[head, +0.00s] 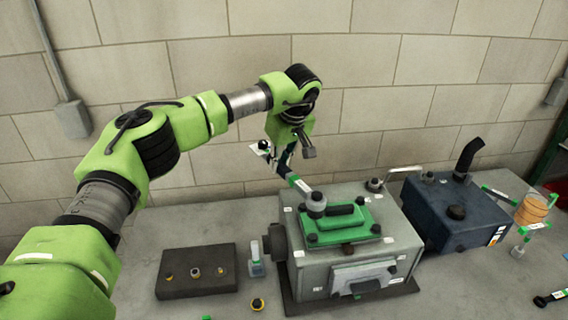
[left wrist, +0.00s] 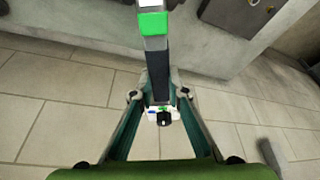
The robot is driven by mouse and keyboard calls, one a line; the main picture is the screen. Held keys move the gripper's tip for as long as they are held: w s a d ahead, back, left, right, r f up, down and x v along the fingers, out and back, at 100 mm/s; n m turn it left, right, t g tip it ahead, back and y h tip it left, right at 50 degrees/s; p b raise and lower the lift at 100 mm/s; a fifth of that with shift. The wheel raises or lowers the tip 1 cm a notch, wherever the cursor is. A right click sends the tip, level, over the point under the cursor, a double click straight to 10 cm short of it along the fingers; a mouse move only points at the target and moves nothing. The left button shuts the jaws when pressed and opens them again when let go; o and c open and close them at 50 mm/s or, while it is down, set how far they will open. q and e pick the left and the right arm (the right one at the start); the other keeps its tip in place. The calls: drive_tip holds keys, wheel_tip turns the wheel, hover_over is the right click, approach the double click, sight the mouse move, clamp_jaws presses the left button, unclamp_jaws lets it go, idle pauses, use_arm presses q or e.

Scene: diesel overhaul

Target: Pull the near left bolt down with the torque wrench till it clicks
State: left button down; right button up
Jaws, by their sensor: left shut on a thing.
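My left gripper (head: 284,158) is shut on the dark handle of the torque wrench (head: 299,184), left of and above the engine block. In the left wrist view the wrench (left wrist: 154,50), with a green band, runs up from between the fingers (left wrist: 160,96). The wrench's round grey head is at the left side of the green cover (head: 345,222), over its far left corner. I cannot tell whether it sits on a bolt there. The near left bolt (head: 312,238) shows as a dark knob at the cover's near left corner, apart from the wrench head in the picture. My right gripper is out of view.
The grey engine block (head: 300,268) stands on the bench. A dark tray (head: 168,286) with small parts lies left of it. A blue tank (head: 440,225) with a black pipe stands to the right, near an orange coil (head: 531,210). A wall rises behind the bench.

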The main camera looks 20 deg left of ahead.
use_arm(q)
drive_tip(key=s+a+f+n+g+b, duration=0.2)
drive_tip(key=s+f+n+b, duration=0.5)
drive_tip(key=s+f+b, duration=0.1)
drive_tip(key=shift+s+a+f+y+b, duration=0.35)
drive_tip(key=shift+s+b, duration=0.3)
drive_tip(key=shift+s, duration=0.35)
drive_tip(key=shift+w+r+p, duration=0.2)
drive_tip(key=shift+w+p, duration=0.1)
drive_tip(key=shift+w, duration=0.15)
drive_tip(key=shift+w, duration=0.4)
drive_tip(key=shift+w+p, duration=0.1)
drive_tip(key=shift+p, duration=0.2)
drive_tip(key=shift+w, duration=0.4)
